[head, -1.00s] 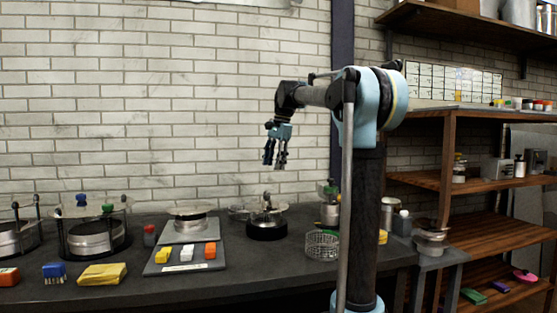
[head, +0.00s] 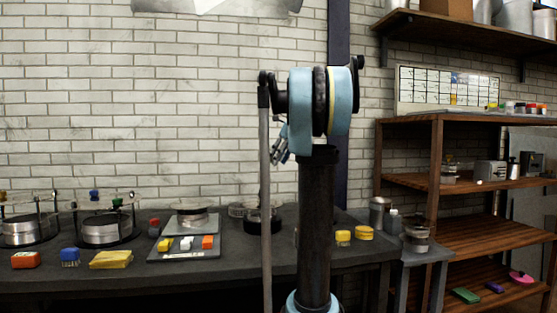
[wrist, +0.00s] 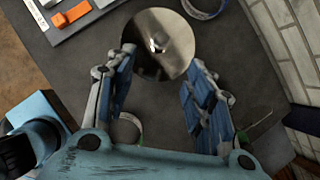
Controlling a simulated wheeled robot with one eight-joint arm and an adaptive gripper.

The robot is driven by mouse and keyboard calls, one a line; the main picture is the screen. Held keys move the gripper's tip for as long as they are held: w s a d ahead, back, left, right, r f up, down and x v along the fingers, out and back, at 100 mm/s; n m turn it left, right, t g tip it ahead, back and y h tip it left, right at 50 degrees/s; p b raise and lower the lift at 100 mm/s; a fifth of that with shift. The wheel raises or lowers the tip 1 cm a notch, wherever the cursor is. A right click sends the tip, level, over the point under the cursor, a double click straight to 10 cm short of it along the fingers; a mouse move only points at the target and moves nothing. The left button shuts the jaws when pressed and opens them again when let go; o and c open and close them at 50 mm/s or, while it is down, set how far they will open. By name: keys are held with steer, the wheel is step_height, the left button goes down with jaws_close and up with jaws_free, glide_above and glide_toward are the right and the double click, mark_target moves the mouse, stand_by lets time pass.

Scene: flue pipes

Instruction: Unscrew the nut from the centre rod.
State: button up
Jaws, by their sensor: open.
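In the wrist view, a round metal disc (wrist: 176,28) lies beyond my fingertips, with a small shiny fitting (wrist: 157,45) at its centre. This looks like the rod top with the nut, but I cannot separate the two. My gripper (wrist: 163,60) is open and empty, its blue-padded fingers on either side of the disc's near edge in the picture. In the head view, my gripper (head: 278,150) is above the bench, partly hidden behind my arm. The black-based device (head: 252,224) below it is partly hidden by my arm.
A grey plate (head: 172,254) with yellow, white and orange blocks lies left of the device. Two glass-walled round units (head: 104,232) stand further left. Yellow pieces (head: 343,238) lie to the right. The brick wall is behind the bench, and wooden shelves (head: 470,186) stand at right.

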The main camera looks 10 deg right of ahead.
mark_target(263, 190)
steer(key=x, duration=1.6)
steer(key=shift+w+d+f, duration=0.1)
steer(key=shift+d+f, duration=0.2)
steer(key=shift+f, duration=0.15)
jaws_close()
steer(key=n, duration=0.1)
steer(key=n+g, duration=0.1)
steer(key=n+y, duration=0.1)
steer(key=n, duration=0.1)
steer(key=shift+w+d+g, duration=0.1)
steer(key=shift+w+g, duration=0.2)
steer(key=shift+g, duration=0.1)
steer(key=n+g, duration=0.1)
steer(key=n, duration=0.1)
steer(key=n+g, duration=0.1)
steer(key=n, duration=0.1)
steer(key=shift+w+r+y, duration=0.1)
steer(key=shift+w+y, duration=0.1)
steer(key=shift+y, duration=0.1)
steer(key=n+g, duration=0.1)
steer(key=n, duration=0.2)
steer(key=shift+w+n+g, duration=0.15)
steer(key=shift+n+g, duration=0.25)
steer(key=n+g+h, duration=0.1)
steer(key=n+g, duration=0.1)
steer(key=n, duration=0.2)
steer(key=shift+w, duration=0.1)
